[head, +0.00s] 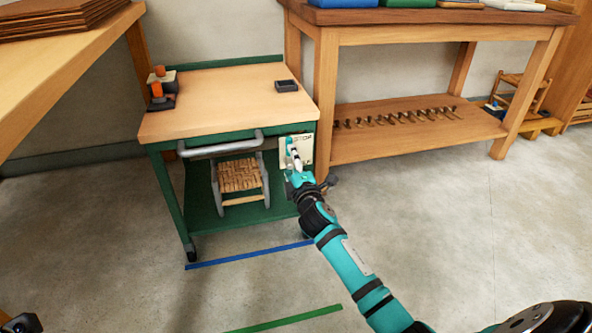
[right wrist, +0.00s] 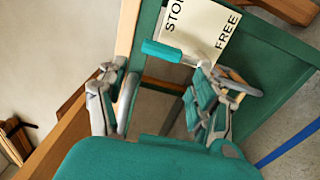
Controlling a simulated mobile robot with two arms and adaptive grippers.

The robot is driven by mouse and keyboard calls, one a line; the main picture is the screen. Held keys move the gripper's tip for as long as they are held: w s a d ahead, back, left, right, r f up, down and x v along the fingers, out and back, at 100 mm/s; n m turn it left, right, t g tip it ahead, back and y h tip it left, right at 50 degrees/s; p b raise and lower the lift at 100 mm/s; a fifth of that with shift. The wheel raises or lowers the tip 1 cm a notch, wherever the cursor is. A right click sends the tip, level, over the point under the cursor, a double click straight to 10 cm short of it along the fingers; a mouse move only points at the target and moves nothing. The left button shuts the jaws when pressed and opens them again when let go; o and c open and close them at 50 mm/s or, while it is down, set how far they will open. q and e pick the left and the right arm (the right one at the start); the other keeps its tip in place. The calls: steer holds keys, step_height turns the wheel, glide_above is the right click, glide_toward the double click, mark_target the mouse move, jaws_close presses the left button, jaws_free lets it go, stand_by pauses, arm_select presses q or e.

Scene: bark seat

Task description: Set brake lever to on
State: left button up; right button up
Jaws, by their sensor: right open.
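The brake lever's teal grip (right wrist: 163,50) shows in the right wrist view, against a cream plate (right wrist: 205,28) with the words STOP, partly cut off, and FREE. The plate also shows in the head view (head: 307,150), on the right front of a green cart (head: 190,222). My right gripper (right wrist: 158,72) is open, with its fingers apart on either side of the view and the grip between and beyond them. In the head view my right gripper (head: 296,163) covers part of the plate. I cannot tell whether it touches the lever, nor the lever's exact setting.
The cart has a grey push handle (head: 220,147), and a small woven-seat chair (head: 240,180) shows beneath its top. A wooden workbench (head: 420,140) stands close on the right. Blue (head: 245,256) and green (head: 285,319) floor lines lie in front.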

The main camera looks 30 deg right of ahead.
steer(key=v, duration=0.3)
steer(key=shift+s, duration=0.3)
steer(key=shift+a, duration=0.1)
